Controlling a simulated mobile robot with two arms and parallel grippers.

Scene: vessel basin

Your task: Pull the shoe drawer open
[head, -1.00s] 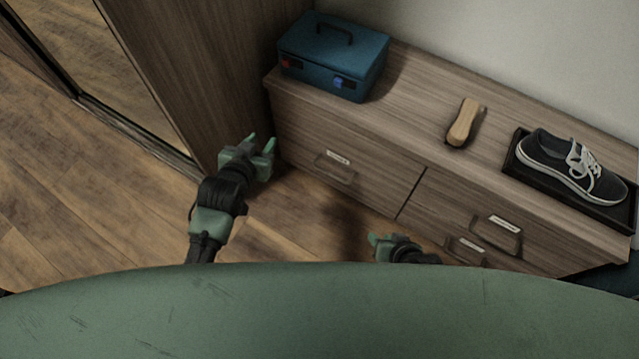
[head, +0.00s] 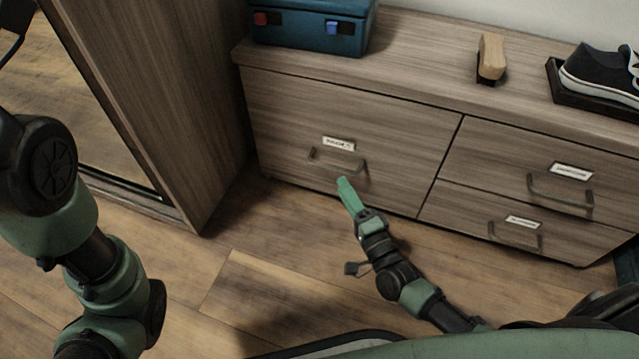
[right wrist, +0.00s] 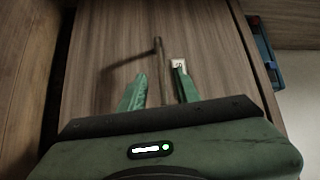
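The wide left drawer (head: 330,120) of the low wooden cabinet has a bar handle (head: 338,162) and a small label (head: 338,143) too blurred to read. The drawer front looks flush, so it is closed. My right gripper (head: 346,184) is just in front of and below this handle. In the right wrist view my right gripper (right wrist: 158,84) is open, with its two green fingers apart and the handle (right wrist: 161,65) lying between them, not clamped. The label (right wrist: 178,65) shows beside a finger. My left arm fills the left side of the head view; its gripper is out of view.
Two smaller drawers (head: 530,165) (head: 510,212) with handles are at the right. A blue toolbox (head: 310,28), a wooden brush (head: 491,58) and a shoe (head: 600,72) on a dark tray (head: 590,100) stand on top. A tall wardrobe (head: 150,90) stands left. The floor (head: 250,270) is clear.

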